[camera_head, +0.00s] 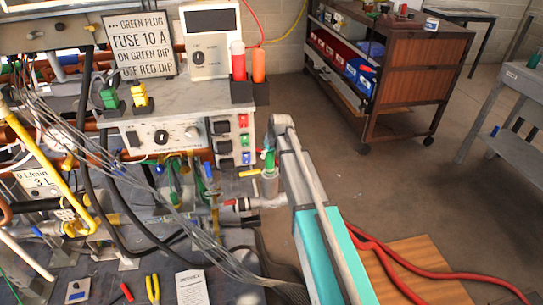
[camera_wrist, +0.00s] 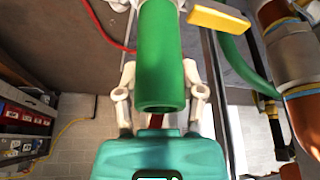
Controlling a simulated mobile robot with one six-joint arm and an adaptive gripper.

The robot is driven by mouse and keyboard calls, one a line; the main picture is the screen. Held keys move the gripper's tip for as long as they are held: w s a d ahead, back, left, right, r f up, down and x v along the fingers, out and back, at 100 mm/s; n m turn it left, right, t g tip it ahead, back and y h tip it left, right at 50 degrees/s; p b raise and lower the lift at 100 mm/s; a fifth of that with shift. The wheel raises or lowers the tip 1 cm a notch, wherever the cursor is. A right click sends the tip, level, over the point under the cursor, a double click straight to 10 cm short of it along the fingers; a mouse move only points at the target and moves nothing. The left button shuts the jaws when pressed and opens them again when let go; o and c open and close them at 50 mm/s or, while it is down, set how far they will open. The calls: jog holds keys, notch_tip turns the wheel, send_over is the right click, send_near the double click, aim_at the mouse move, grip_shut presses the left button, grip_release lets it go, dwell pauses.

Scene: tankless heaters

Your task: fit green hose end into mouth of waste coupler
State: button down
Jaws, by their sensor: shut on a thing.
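A green hose end (camera_head: 269,160) stands roughly upright in the head view, directly above a grey upright cylinder, which looks like the waste coupler (camera_head: 269,186). I cannot tell whether the hose end is above the mouth or partly inside it. My gripper (camera_wrist: 160,78) is shut on the hose; its pale fingers sit on both sides. The green hose (camera_wrist: 161,50) fills the middle of the wrist view, with one open end facing my camera and its far end cut off by the top edge. My arm partly hides the area right of the coupler.
A pale pipe (camera_head: 264,203) runs beside the coupler's base. A yellow lever (camera_wrist: 219,20) lies close to the hose in the wrist view. The control box (camera_head: 190,134) and hanging grey wires (camera_head: 150,205) crowd the left. The floor (camera_head: 400,190) to the right is mostly clear.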

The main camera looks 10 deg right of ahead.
jog(key=shift+f, duration=0.1)
jog(key=shift+c, duration=1)
grip_release()
jog(key=p+v, duration=1.1)
jog(key=v, duration=0.1)
dwell(0.7)
jog(key=shift+s, duration=0.1)
